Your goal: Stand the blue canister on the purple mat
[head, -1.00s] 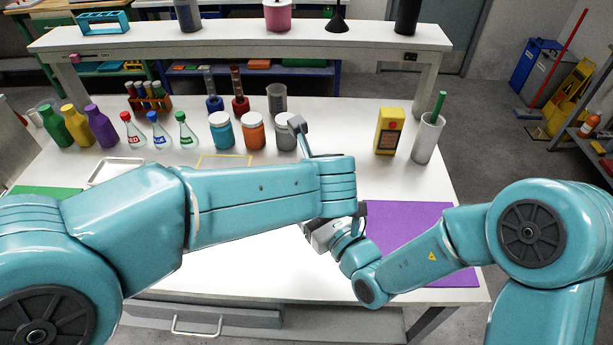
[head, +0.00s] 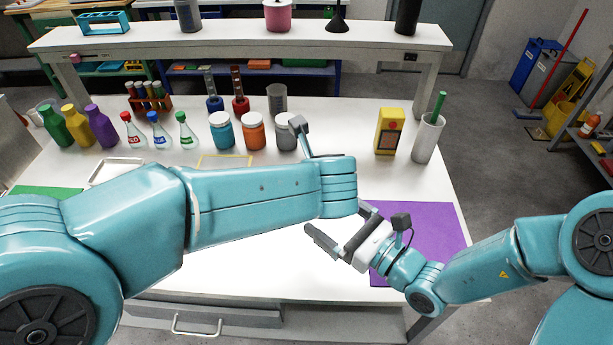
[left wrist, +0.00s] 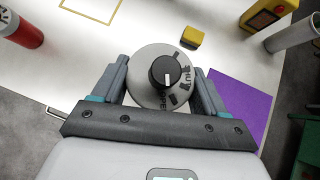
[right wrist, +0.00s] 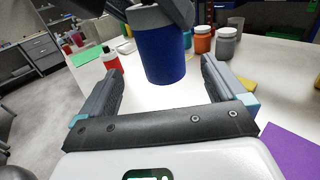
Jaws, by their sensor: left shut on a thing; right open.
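The blue canister (right wrist: 163,50) shows in the right wrist view as a blue cylinder with a grey top. In the left wrist view its round grey lid (left wrist: 145,62) with a black knob sits between the fingers of my left gripper (left wrist: 160,72), which is shut on it. My left arm hides the canister in the head view. My right gripper (head: 338,222) is open and empty, and the canister is ahead of its fingertips. The purple mat (head: 435,230) lies flat at the table's right front, partly behind my right gripper; it also shows in the left wrist view (left wrist: 245,110).
A yellow box (head: 389,130) and a grey cup (head: 426,138) with a green rod stand behind the mat. Several jars, flasks and bottles line the back left. A red container (left wrist: 20,30) shows in the left wrist view. The visible mat surface is clear.

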